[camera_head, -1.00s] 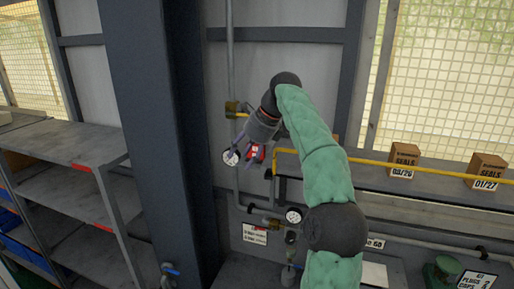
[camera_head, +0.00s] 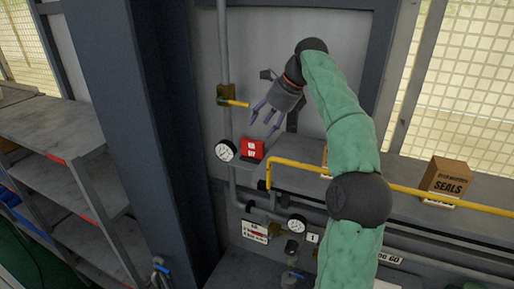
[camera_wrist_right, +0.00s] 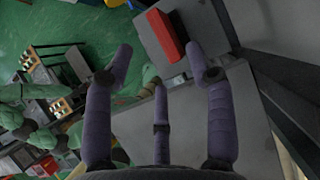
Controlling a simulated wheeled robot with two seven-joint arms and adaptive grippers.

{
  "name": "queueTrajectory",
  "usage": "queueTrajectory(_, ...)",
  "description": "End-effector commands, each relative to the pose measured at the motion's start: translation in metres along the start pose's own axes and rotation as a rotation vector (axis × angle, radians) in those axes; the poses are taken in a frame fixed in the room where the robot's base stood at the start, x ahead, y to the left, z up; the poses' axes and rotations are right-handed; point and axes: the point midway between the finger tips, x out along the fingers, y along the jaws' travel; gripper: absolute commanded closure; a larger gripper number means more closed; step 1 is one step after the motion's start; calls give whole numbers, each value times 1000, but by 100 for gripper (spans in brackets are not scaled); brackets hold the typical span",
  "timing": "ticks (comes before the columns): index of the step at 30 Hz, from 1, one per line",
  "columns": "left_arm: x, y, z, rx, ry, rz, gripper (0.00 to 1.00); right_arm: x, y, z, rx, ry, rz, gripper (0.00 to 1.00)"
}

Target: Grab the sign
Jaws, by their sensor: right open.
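A red sign (camera_head: 253,149) with white lettering stands on the ledge beside a round gauge in the head view. It also shows in the right wrist view as a red block (camera_wrist_right: 166,35), beyond the fingertips. My right gripper (camera_head: 266,116) is above the sign, apart from it, with its purple fingers spread and empty. The same open fingers show in the right wrist view (camera_wrist_right: 160,62), with nothing between them. My left gripper is not in view.
A white gauge (camera_head: 226,151) is just left of the sign. A yellow pipe (camera_head: 400,188) runs along the ledge to the right, near a cardboard box (camera_head: 446,179). A dark column (camera_head: 150,130) stands left, with grey shelves (camera_head: 50,145) beyond it.

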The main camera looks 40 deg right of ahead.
Motion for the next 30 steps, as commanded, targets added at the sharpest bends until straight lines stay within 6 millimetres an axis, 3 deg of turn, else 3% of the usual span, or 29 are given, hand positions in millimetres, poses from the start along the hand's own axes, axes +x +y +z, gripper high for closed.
queueTrajectory(6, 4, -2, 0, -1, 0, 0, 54, 32, 0, -1, 0, 2, 2, 44)
queueTrajectory(14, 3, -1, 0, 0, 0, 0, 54, 48, -2, -2, 0, 1, 1, 44)
queueTrajectory(22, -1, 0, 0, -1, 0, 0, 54, 84, -8, -6, -1, 1, 2, 44)
queueTrajectory(30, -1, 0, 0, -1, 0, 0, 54, 93, -8, -6, -1, 0, 0, 44)
